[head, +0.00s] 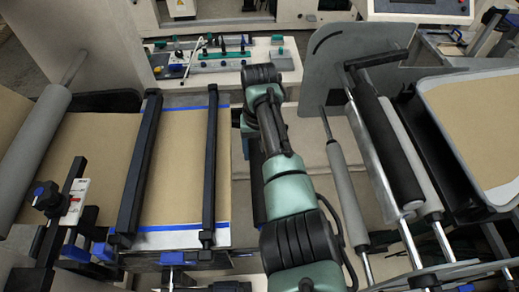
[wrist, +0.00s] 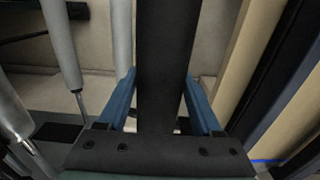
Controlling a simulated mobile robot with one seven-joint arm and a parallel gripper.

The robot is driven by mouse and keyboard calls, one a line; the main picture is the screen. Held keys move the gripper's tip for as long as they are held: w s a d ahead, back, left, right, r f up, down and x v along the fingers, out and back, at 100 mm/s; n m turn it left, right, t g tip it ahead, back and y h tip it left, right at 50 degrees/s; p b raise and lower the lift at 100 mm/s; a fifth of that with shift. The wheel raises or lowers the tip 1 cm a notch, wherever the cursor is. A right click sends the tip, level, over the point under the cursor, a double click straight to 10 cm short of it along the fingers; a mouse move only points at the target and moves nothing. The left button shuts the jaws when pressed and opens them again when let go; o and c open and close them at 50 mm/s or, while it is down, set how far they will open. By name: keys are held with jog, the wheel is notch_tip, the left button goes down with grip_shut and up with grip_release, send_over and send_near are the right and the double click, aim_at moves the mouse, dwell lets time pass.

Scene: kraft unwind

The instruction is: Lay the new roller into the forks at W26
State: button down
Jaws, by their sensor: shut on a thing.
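In the wrist view a black roller (wrist: 168,60) runs up the middle of the picture. My gripper (wrist: 161,100) has a blue finger on each side of it and is shut on it. In the head view my green and black arm hides the gripper and most of what it holds. A dark strip with a blue edge (head: 257,185) shows just left of the arm; I cannot tell whether it is the held roller. No label W26 is readable, and I cannot make out which forks carry it.
A grey roller (head: 345,190) lies just right of my arm. A black roller (head: 388,150) and a pale roller (head: 415,160) lie farther right. Brown paper web (head: 180,165) under dark bars fills the left. A tool shelf (head: 220,65) stands at the back.

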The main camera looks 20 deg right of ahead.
jog(key=shift+w+f, duration=0.1)
jog(key=shift+f, duration=0.05)
jog(key=shift+f+b, duration=1.25)
jog(key=shift+f, duration=0.25)
jog(key=shift+f, duration=0.25)
jog(key=shift+c, duration=0.2)
grip_release()
jog(key=shift+o, duration=0.2)
jog(key=shift+f, duration=0.15)
notch_tip(320, 180, up, 13)
jog(key=shift+r+b, duration=0.15)
jog(key=shift+b, duration=0.75)
